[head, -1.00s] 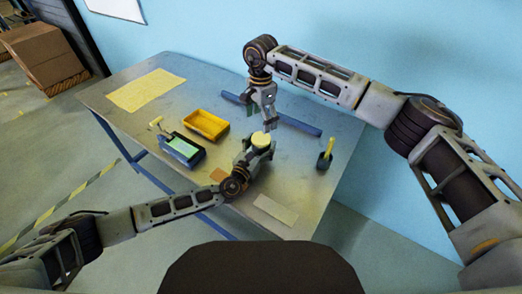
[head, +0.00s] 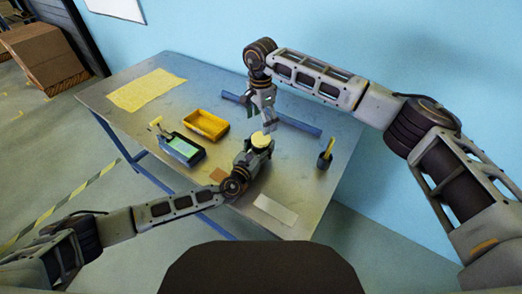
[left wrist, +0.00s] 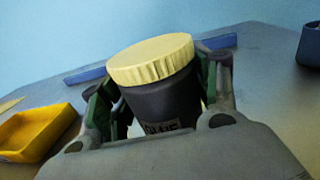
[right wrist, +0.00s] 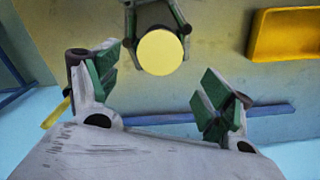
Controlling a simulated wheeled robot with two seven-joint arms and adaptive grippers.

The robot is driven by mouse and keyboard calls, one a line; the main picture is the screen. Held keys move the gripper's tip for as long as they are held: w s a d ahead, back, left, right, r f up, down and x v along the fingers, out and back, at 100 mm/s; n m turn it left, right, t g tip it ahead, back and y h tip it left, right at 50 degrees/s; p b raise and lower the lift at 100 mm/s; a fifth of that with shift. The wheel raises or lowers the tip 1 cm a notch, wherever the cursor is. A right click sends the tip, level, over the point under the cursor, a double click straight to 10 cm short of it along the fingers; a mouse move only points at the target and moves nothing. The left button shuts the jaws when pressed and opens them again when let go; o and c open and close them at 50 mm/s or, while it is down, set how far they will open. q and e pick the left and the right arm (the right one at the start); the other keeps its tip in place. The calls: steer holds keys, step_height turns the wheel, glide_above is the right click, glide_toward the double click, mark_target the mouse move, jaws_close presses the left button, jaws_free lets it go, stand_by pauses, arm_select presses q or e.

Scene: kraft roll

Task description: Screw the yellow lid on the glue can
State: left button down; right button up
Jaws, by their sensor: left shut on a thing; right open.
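The glue can (left wrist: 165,105) is dark, with a label partly visible low on its side. The yellow lid (left wrist: 151,60) sits on top of the can; I cannot tell how tightly it is seated. My left gripper (head: 259,146) is shut around the can's body, and its fingers show on both sides of the can in the left wrist view. My right gripper (right wrist: 158,92) is open and empty, with its fingers apart. In the head view it hangs above the lid (head: 261,138), and in the right wrist view the lid (right wrist: 160,52) lies beyond the fingertips, not touching them.
A yellow tray (head: 206,125) and a dark bin with a green inside (head: 182,149) stand left of the can. A blue bar (head: 290,120) lies behind. A dark cup with a yellow-handled tool (head: 325,160) stands at right. A pale sheet (head: 275,210) lies near the front edge.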

mark_target(261, 138)
steer(key=shift+f, duration=3.65)
steer(key=c, duration=1)
steer(key=shift+c, duration=0.3)
steer(key=shift+m, duration=0.3)
